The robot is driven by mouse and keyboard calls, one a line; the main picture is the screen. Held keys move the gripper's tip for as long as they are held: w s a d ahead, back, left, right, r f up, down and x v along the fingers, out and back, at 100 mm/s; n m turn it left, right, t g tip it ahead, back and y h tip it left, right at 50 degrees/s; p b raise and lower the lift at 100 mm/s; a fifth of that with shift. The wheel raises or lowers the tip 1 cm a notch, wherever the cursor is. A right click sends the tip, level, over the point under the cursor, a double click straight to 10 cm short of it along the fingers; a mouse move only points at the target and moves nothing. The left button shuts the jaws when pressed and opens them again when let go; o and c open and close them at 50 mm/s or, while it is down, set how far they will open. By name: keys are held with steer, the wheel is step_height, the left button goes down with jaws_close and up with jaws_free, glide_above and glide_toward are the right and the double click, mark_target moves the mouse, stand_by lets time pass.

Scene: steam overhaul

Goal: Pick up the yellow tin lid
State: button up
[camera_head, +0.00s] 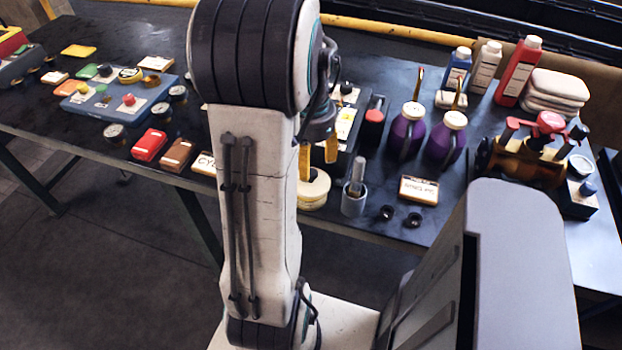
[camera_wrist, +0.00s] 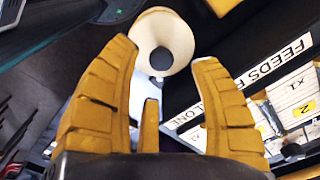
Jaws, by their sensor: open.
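A pale yellow round tin (camera_head: 313,196) stands near the front edge of the dark bench, behind my arm. Its round lid (camera_wrist: 165,28), with a dark knob in the middle, shows at the top centre of the wrist view. My gripper (camera_head: 318,166) is open and empty, with its yellow fingers pointing down just above the tin. In the wrist view the lid lies ahead, between and beyond the fingertips. I cannot tell the exact gap. My arm may hide part of the tin in the head view.
A grey cup (camera_head: 354,203) holding a cylinder stands right of the tin. A dark box (camera_wrist: 208,88) with white labels is close beside it. Two purple jugs (camera_head: 407,133) stand farther right. A small labelled box (camera_head: 419,190) and two black caps (camera_head: 400,216) lie near the front edge.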

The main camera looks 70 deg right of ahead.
mark_target(311, 172)
steer(key=shift+f, duration=2.45)
steer(key=shift+c, duration=0.4)
jaws_close()
